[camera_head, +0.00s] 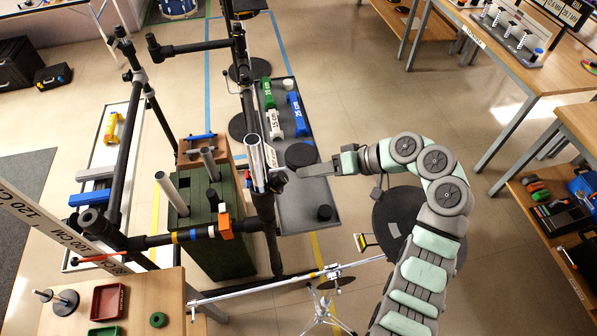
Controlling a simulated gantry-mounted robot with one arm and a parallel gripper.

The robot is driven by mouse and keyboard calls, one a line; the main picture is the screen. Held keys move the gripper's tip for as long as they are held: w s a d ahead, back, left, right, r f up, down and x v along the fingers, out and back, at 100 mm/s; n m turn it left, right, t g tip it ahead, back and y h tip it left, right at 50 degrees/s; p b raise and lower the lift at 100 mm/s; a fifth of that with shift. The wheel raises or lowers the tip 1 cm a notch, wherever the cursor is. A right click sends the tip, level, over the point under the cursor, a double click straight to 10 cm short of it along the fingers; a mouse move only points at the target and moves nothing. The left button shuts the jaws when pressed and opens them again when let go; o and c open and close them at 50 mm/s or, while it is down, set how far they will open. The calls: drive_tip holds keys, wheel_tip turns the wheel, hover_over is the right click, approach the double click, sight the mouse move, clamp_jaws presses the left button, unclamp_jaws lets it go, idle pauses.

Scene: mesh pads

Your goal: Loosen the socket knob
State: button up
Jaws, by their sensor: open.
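A black pipe frame (120,165) stands left of centre. A socket joint with a bright metal tube (257,158) sits on its right upright. A small dark knob-like part (280,178) sticks out from the right side of this joint; I take it as the socket knob, but it is too small to be sure. My gripper (304,171) comes in from the right and points left at it. The fingers look open, with nothing seen between them. The tips end close to the knob; I cannot tell whether they touch it.
A grey tray (315,210) with blue, green and white blocks lies beneath my gripper. A dark green box (225,240) with upright tubes stands inside the frame. A silver boom (290,285) crosses in front. A wooden table (150,310) is at the lower left.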

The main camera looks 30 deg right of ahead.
drive_tip(key=shift+v, duration=0.9)
